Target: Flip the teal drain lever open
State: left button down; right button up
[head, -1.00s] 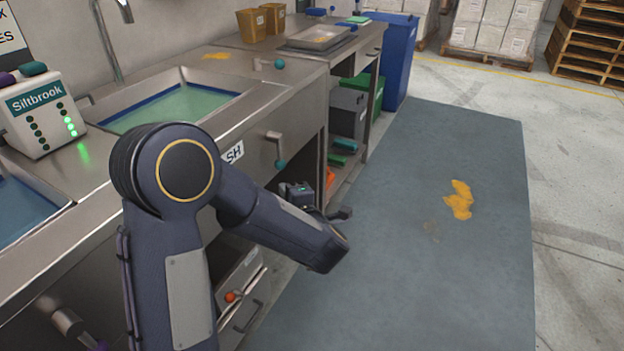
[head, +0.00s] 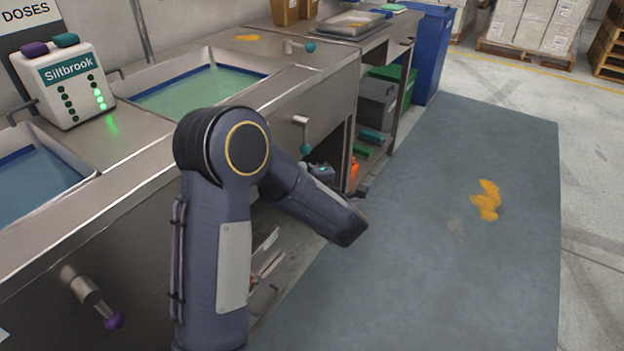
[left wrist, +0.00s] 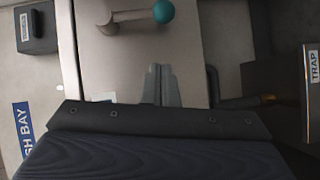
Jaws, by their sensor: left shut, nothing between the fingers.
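The teal drain lever (head: 306,148) is on the front panel of the right-hand sink (head: 205,88). Its metal arm hangs down from a pivot and ends in a teal ball. In the left wrist view the teal ball (left wrist: 163,11) is at the top, with its arm running left. My left gripper (head: 361,190) is low in front of the cabinet, below and right of the lever, and partly hidden by my forearm. In the left wrist view its fingertips (left wrist: 160,72) are together and empty, apart from the lever. My right gripper is not in view.
A second teal-knobbed handle (head: 310,47) is on the countertop. A purple-knobbed lever (head: 98,303) is on the left front panel. The Siltbrook dispenser (head: 65,78) stands between the basins. An orange spill (head: 486,200) lies on the grey mat (head: 430,270), which is otherwise open floor.

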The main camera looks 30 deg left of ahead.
aim_at(305, 138)
pick_arm(q)
jog(key=w+a+f, duration=0.1)
jog(key=w+a, duration=0.2)
jog(key=w, duration=0.3)
jog(key=shift+a+b, duration=0.2)
jog(key=shift+b, duration=0.15)
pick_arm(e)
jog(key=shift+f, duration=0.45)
pick_arm(q)
jog(key=shift+w+f, duration=0.1)
